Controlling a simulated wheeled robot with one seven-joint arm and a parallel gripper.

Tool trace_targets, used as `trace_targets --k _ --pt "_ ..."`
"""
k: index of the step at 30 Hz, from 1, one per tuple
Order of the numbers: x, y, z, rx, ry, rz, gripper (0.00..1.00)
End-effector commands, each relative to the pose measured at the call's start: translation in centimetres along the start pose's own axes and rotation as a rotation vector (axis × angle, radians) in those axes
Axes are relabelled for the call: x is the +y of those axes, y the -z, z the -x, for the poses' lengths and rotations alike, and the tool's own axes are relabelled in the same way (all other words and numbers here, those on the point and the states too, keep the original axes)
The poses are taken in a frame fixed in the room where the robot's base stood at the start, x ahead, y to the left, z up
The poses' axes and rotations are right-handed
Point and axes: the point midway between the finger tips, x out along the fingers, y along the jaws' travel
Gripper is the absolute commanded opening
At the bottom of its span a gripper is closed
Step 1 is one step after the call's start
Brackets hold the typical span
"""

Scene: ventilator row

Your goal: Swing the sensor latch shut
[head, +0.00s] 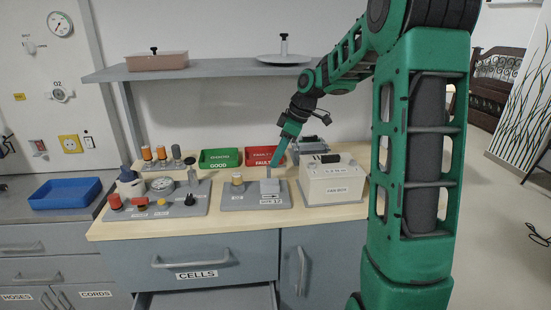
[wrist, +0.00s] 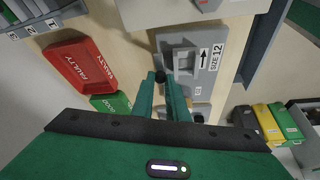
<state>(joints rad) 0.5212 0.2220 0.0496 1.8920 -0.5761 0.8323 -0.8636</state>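The sensor station is a grey board (head: 230,204) on the bench, marked SIZE 12 with an arrow; it also shows in the wrist view (wrist: 206,68). A light grey block (head: 269,187) sits on it, with a pale latch-like part (wrist: 183,62) in the wrist view. A small black knob (wrist: 160,76) is at the board's left edge there. My gripper (head: 271,170) reaches down over the block. In the wrist view its green fingers (wrist: 160,80) stand slightly apart with the knob between their tips. Whether they grip it is unclear, and the latch's exact angle is hard to tell.
A red FAULTY tray (head: 264,156) and a green GOOD tray (head: 220,158) lie behind. A cream box (head: 333,180) stands close on the right. A panel with knobs and a gauge (head: 160,205) lies left. A drawer (head: 208,299) below is partly open.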

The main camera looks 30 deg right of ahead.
Motion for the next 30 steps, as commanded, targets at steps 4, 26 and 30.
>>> trace_targets --k 4,26,30 --pt "0.0 0.0 0.0 0.0 -0.002 -0.001 0.0" --pt "-1.2 0.1 0.1 0.001 -0.16 -0.379 0.0" --pt "-1.6 0.3 0.0 0.002 -0.21 -0.501 0.0"
